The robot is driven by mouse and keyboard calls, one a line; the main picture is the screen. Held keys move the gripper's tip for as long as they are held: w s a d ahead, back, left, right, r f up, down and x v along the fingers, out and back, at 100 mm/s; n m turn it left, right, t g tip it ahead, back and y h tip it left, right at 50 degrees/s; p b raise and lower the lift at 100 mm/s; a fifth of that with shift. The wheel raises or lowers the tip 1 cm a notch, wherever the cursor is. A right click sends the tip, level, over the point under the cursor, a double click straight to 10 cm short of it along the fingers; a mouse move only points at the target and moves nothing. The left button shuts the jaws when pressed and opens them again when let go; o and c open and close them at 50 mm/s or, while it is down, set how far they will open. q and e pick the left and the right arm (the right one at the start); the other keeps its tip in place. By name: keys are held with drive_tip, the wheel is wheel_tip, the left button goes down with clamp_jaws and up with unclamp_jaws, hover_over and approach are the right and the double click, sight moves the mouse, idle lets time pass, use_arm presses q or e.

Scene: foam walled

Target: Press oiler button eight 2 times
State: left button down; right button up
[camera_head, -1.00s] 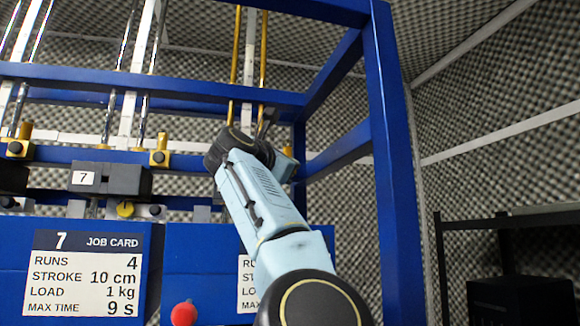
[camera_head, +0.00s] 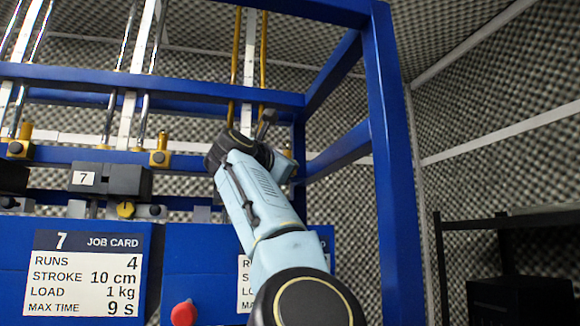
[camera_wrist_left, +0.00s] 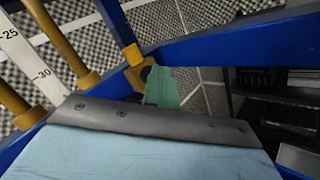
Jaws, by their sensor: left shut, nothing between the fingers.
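My left arm rises from the bottom of the head view in front of the station right of number 7, ending near two yellow rods (camera_head: 234,60). My left gripper's fingers are hard to make out there, behind the dark wrist. In the left wrist view a narrow green piece, which looks like the shut fingers of my left gripper (camera_wrist_left: 161,88), shows beyond the grey edge, in front of a yellow block (camera_wrist_left: 135,58). Nothing is seen between them. I cannot pick out oiler button eight; my arm covers much of that station. My right gripper is not in view.
A job card marked 7 (camera_head: 84,273) is on the blue panel at left, and a second card (camera_head: 244,290) is mostly behind my arm. A red knob (camera_head: 184,313) sits between them. A blue frame post (camera_head: 393,170) stands right of my arm. A dark shelf (camera_head: 490,224) is far right.

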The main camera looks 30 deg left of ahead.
use_arm(q)
drive_tip(key=shift+s+d+b, duration=0.4)
drive_tip(key=shift+s+d, duration=0.15)
drive_tip(key=shift+d, duration=0.1)
drive_tip(key=s+d+b, duration=0.2)
drive_tip(key=s+d, duration=0.1)
drive_tip(key=shift+s+d, duration=0.1)
drive_tip(key=shift+d, duration=0.3)
